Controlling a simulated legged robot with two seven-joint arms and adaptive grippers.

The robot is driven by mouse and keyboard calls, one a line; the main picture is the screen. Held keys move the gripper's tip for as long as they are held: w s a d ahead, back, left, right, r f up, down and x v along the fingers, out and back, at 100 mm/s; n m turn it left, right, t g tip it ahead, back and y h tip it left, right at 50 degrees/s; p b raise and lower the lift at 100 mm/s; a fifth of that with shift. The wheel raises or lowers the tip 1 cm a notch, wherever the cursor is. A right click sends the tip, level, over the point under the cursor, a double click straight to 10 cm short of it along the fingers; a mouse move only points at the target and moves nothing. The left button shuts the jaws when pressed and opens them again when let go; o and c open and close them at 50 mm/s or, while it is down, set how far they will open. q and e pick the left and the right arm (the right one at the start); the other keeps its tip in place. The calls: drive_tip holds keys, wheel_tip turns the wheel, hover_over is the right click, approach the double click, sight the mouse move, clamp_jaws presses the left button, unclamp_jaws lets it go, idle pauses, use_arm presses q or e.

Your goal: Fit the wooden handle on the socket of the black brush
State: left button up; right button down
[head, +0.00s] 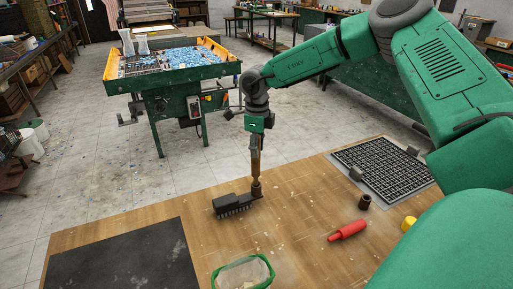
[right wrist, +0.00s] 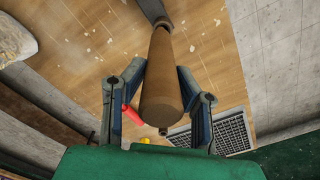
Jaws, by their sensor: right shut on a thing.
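The wooden handle (head: 256,162) hangs almost upright from my right gripper (head: 258,137), which is shut on its upper part. The right wrist view shows the brown handle (right wrist: 161,75) between the two fingers. The black brush (head: 235,205) lies on the wooden table with its bristles toward the front. The handle's lower end is at the brush's right end, around a darker brown collar-like part (head: 257,190). I cannot tell whether the handle is seated in the socket or only close to it. My left gripper is not in view.
On the wooden table (head: 290,215) are a red cylinder (head: 347,231), a small dark cup (head: 364,202), a yellow piece (head: 408,223), a black grid mat (head: 385,165), a dark mat (head: 125,262) and a green-rimmed container (head: 243,258). A green machine (head: 170,75) stands behind, across open floor.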

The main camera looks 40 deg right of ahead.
sight(257, 160)
drive_tip(key=shift+f+b, duration=1.1)
drive_tip(key=shift+f, duration=1.2)
drive_tip(key=c, duration=1.2)
unclamp_jaws()
drive_tip(key=shift+r, duration=0.1)
drive_tip(key=shift+o, duration=0.2)
drive_tip(key=shift+r, duration=0.35)
wheel_tip(257, 160, up, 11)
drive_tip(key=shift+w+r, duration=0.1)
